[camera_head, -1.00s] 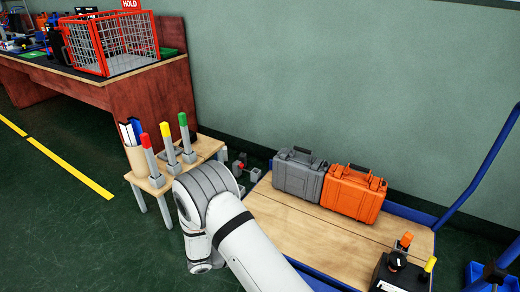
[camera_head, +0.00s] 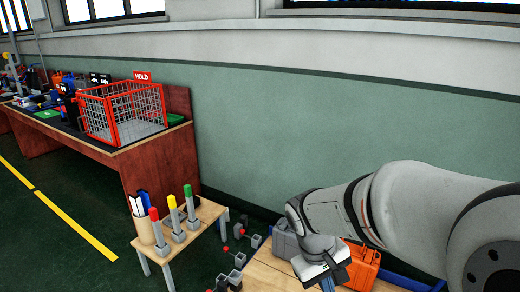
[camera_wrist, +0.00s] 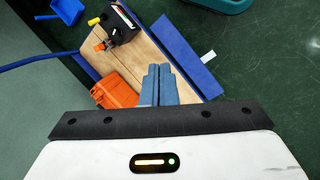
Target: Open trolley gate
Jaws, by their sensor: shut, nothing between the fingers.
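The trolley has a wooden deck (camera_head: 262,272) with a blue rim. In the wrist view its deck (camera_wrist: 128,62) lies below my gripper, with a blue handle (camera_wrist: 38,61) at the left. A long flat blue panel (camera_wrist: 188,58) runs along one side of the deck; it may be the gate, and I see no latch clearly. My gripper (camera_wrist: 158,70) is shut and empty, its fingertips over the deck near this panel. In the head view my gripper (camera_head: 328,285) points down at the lower edge, partly cut off.
An orange case (camera_head: 362,266) and a grey case (camera_head: 284,242), partly hidden by my arm, stand on the deck. A black box (camera_wrist: 120,25) with knobs is at the deck's far end. A small table (camera_head: 205,218) with colored-top posts stands to the left.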

